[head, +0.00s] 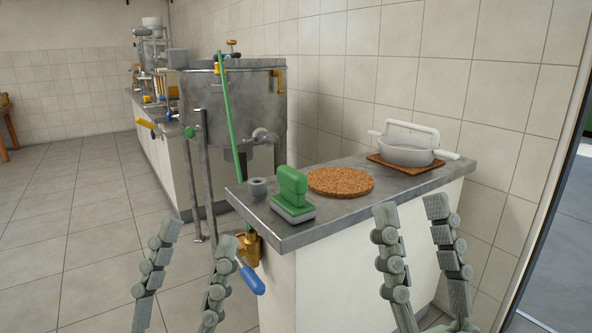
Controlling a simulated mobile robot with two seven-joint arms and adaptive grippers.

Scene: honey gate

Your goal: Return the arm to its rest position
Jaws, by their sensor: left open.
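My right gripper (411,211) is at the lower right, in front of the counter. Its fingers are apart with nothing between them. The arms behind the grippers are out of view.
A grey tank (240,105) stands behind. Floor at left is clear.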

